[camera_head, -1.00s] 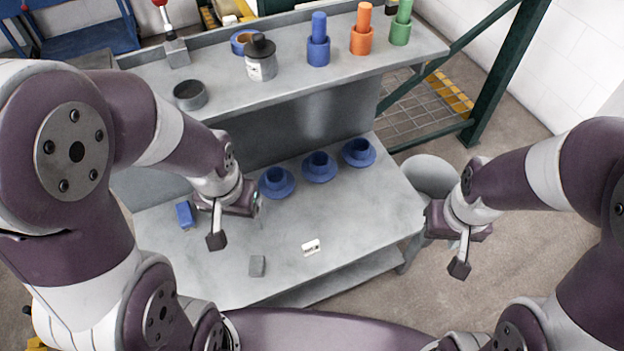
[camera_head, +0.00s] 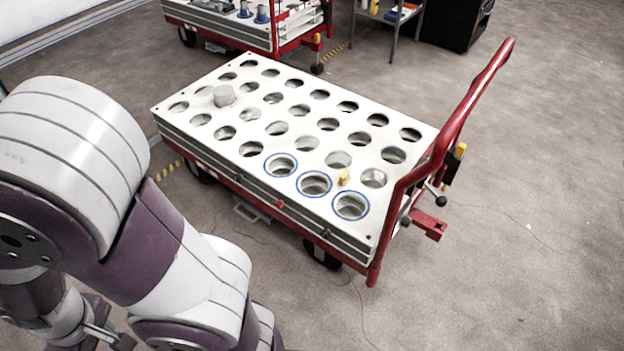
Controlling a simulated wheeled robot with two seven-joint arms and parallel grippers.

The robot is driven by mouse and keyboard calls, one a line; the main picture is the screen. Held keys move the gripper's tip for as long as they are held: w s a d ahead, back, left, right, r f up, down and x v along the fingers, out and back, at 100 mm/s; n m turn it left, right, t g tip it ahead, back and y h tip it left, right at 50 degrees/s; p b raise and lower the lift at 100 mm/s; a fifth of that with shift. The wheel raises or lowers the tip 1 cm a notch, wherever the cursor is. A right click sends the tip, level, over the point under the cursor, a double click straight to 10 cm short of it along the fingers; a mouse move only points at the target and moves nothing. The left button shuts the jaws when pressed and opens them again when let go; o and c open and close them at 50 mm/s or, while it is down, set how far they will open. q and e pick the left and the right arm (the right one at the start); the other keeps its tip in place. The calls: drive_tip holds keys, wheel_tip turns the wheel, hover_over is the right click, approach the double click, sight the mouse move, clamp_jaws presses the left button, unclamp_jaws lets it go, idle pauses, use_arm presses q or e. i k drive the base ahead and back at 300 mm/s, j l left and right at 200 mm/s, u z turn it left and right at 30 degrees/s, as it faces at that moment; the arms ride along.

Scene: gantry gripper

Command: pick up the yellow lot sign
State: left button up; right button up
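Part of my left gripper (camera_head: 108,338) shows at the bottom left corner, cut off by the frame edge, far from the sign. Whether its fingers are open or shut cannot be told. My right gripper is out of view.
The trolley has a red tube handle (camera_head: 447,140) at its right end. A second red trolley (camera_head: 240,35) and a small table (camera_head: 392,18) stand behind. Floor at the right is clear.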

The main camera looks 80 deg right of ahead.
sight(344, 177)
drive_tip(key=z, duration=3.2)
drive_tip(key=i+l+z, duration=0.1)
drive_tip(key=i+l, duration=0.2)
drive_tip(key=i, duration=0.15)
drive_tip(key=i+l, duration=0.2)
drive_tip(key=i, duration=0.3)
drive_tip(key=i+l+z, duration=0.15)
drive_tip(key=i, duration=0.35)
drive_tip(key=l, duration=0.1)
